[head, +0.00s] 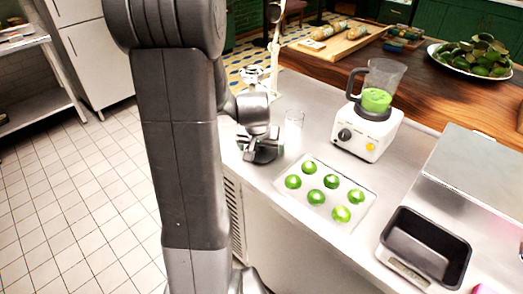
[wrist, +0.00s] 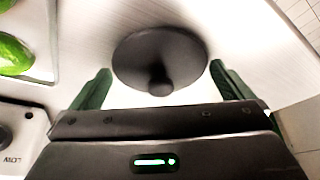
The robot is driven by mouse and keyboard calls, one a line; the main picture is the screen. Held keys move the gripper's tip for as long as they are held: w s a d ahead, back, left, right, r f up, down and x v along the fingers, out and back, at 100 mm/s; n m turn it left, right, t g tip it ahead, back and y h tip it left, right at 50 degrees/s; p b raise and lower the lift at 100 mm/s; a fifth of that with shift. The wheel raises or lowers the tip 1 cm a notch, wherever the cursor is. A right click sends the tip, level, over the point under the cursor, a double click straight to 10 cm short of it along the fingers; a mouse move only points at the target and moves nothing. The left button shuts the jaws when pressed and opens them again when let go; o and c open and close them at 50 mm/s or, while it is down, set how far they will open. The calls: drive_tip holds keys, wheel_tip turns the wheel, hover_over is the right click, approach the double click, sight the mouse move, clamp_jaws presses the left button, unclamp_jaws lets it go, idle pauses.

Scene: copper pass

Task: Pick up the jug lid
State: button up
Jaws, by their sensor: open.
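The jug lid is a dark round disc with a knob (wrist: 160,55), lying on the pale steel counter in the wrist view. My gripper (wrist: 160,69) is open, with its green-padded fingers on either side of the lid's near part and knob; neither finger visibly touches it. In the head view my gripper (head: 258,140) is low over the counter's left edge, and its body hides much of what is under it. The blender (head: 366,130) stands to the right, its clear jug (head: 384,76) open-topped with green contents.
A white tray (head: 316,207) of several green limes lies right of my gripper. A black pan (head: 425,245) sits on a scale at front right. The counter's edge drops to the tiled floor (head: 90,190) on the left.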

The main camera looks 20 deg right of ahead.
drive_tip(key=shift+f, duration=0.2)
drive_tip(key=c, duration=0.6)
drive_tip(key=shift+c, duration=0.2)
